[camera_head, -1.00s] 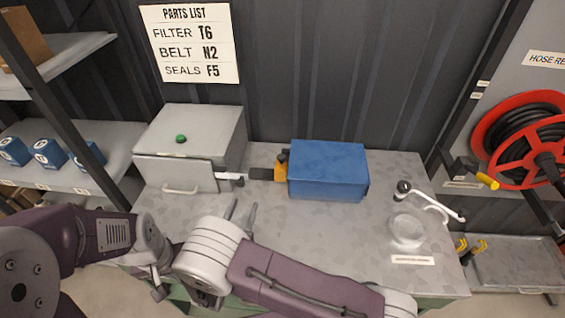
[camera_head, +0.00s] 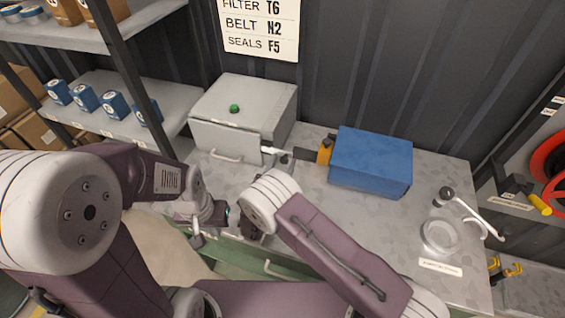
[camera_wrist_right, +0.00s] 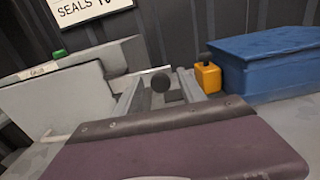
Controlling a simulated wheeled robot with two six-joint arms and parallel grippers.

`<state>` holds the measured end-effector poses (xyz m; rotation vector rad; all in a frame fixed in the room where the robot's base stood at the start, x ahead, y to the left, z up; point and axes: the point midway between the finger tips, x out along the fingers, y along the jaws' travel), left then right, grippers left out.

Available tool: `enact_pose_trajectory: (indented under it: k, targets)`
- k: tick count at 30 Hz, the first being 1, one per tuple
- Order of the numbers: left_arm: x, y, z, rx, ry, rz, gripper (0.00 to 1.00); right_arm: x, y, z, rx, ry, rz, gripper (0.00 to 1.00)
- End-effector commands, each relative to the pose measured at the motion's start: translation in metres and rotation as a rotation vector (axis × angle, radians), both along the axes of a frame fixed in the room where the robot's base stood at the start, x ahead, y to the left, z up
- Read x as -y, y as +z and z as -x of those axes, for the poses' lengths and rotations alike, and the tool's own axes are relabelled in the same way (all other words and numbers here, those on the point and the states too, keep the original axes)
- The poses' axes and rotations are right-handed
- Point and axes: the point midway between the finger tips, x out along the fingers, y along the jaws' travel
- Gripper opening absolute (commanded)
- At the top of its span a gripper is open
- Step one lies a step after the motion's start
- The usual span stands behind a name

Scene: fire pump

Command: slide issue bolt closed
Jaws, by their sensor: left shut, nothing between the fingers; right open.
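The grey cabinet (camera_head: 240,112) has a green knob on top and a front flap with a handle. A dark round knob (camera_wrist_right: 160,82) shows in the right wrist view, between the fingers of my open right gripper (camera_wrist_right: 160,92); contact cannot be told. In the head view the right fingers are hidden by my wrist. My left gripper (camera_head: 198,236) is shut, low in front of the cabinet and apart from the bolt.
Shelves with blue boxes (camera_head: 86,98) stand at left. A hose reel (camera_head: 550,160) is at the far right. The bench between the blue box and dish is clear.

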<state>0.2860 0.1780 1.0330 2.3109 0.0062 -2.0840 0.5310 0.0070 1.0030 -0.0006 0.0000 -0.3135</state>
Motion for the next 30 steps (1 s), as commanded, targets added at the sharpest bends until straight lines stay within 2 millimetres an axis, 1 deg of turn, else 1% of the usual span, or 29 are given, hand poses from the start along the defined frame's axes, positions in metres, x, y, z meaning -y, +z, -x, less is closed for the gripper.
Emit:
enact_pose_trajectory:
  k: [1, 2, 3, 5, 6, 7, 30]
  targets:
    - [0.0, -0.0001, 0.0, 0.0, 0.0, 0.0, 0.0, -0.0001, -0.0001, 0.0002, 0.0, 0.0, 0.0, 0.47]
    - [0.0, -0.0001, 0.0, 0.0, 0.0, 0.0, 0.0, -0.0001, -0.0001, 0.0002, 0.0, 0.0, 0.0, 0.42]
    - [0.0, -0.0001, 0.0, 0.0, 0.0, 0.0, 0.0, -0.0001, 0.0, 0.0003, 0.0, 0.0, 0.0, 0.31]
    - [0.0, -0.0001, 0.0, 0.0, 0.0, 0.0, 0.0, -0.0001, 0.0, 0.0003, 0.0, 0.0, 0.0, 0.14]
    - [0.0, -0.0001, 0.0, 0.0, 0.0, 0.0, 0.0, -0.0001, 0.0, 0.0004, 0.0, 0.0, 0.0, 0.03]
    - [0.0, -0.0001, 0.0, 0.0, 0.0, 0.0, 0.0, -0.0001, 0.0, 0.0004, 0.0, 0.0, 0.0, 0.0]
    - [0.0, -0.0001, 0.0, 0.0, 0.0, 0.0, 0.0, -0.0001, 0.0001, 0.0006, 0.0, 0.0, 0.0, 0.0]
